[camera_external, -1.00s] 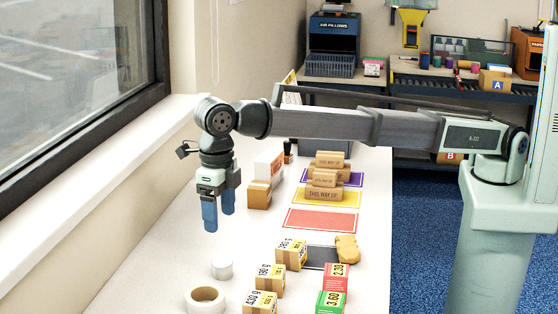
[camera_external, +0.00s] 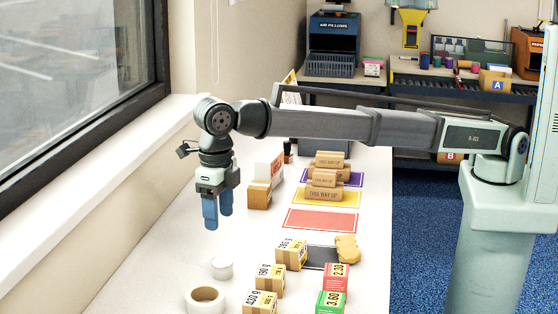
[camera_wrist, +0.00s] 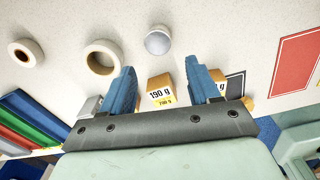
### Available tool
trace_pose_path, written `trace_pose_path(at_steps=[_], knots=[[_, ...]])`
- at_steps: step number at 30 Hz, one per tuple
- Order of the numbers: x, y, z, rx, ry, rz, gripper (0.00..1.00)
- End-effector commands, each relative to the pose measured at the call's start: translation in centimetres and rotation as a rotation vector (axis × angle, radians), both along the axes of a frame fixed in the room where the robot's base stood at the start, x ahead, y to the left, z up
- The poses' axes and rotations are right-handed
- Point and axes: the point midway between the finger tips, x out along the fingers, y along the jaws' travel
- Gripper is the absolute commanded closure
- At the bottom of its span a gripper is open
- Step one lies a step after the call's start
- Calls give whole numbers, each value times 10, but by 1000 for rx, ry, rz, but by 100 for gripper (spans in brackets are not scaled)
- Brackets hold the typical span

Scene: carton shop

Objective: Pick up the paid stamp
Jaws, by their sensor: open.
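My gripper (camera_external: 218,220) hangs from the wrist with its blue fingers pointing down, above the white table near the window side. In the wrist view my gripper (camera_wrist: 159,67) is open, with nothing between the fingers. No stamp marked paid can be read in either view. A small dark upright thing (camera_external: 288,152) at the back of the table, beyond the box with papers, may be a stamp, but it is too small to tell. A white round piece (camera_external: 222,267) stands on the table below my gripper; it also shows in the wrist view (camera_wrist: 158,41).
A tape roll (camera_external: 205,299) lies at the front. Several weight-marked cartons, such as the 190 g one (camera_external: 270,280), stand right of it. Price blocks (camera_external: 335,277) are further right. Behind are a red mat (camera_external: 322,220) and THIS WAY UP blocks (camera_external: 323,192).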

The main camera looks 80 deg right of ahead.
Motion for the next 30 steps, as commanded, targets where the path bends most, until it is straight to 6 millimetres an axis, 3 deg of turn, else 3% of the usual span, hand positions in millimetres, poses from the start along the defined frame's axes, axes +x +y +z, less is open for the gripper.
trace_pose_path(at_steps=[5, 14, 21, 30], knots=[[22, -45, -14, 89, 14, -137, 39], [73, -155, -36, 357, 66, -543, 39], [104, -249, -42, 582, 125, -889, 39], [127, -374, -37, 882, 225, -1327, 39]])
